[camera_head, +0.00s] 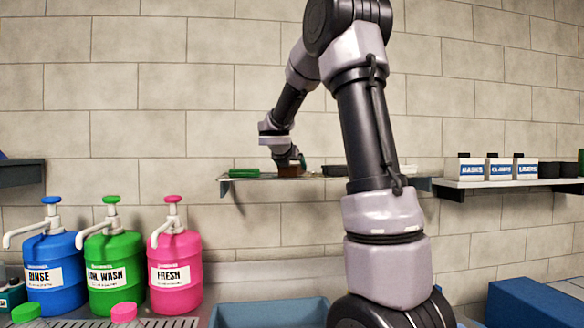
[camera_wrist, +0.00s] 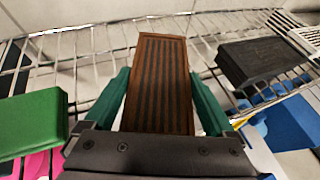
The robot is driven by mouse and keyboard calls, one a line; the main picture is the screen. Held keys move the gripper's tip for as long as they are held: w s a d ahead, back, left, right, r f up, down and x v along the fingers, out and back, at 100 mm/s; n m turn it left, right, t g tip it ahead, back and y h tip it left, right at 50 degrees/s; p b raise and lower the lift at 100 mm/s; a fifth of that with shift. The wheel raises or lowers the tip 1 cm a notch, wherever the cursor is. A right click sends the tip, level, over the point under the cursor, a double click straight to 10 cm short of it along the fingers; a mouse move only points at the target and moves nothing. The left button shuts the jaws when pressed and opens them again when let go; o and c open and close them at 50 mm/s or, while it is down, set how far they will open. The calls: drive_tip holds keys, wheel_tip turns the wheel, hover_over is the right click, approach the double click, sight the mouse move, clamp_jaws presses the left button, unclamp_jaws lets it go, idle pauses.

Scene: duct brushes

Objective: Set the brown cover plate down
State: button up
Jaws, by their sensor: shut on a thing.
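The brown cover plate (camera_wrist: 160,80) has dark lengthwise slots and sits between the two green fingers of my gripper (camera_wrist: 162,100) in the wrist view. My gripper is shut on it. In the head view the brown plate (camera_head: 289,171) shows small at the wire shelf (camera_head: 262,179) on the back wall, with my gripper (camera_head: 290,163) above it. The wire shelf (camera_wrist: 70,52) lies under the plate in the wrist view. I cannot tell whether the plate touches the shelf.
A green block (camera_wrist: 32,122) lies on the shelf left of the plate, and a black slotted plate (camera_wrist: 262,62) lies right of it. Some bare wire shows between them. Below stand blue (camera_head: 52,262), green (camera_head: 113,275) and pink (camera_head: 175,272) pump bottles.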

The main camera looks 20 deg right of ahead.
drive_tip(key=shift+f, duration=0.15)
drive_tip(key=o, duration=1.3)
drive_tip(key=shift+o, duration=0.2)
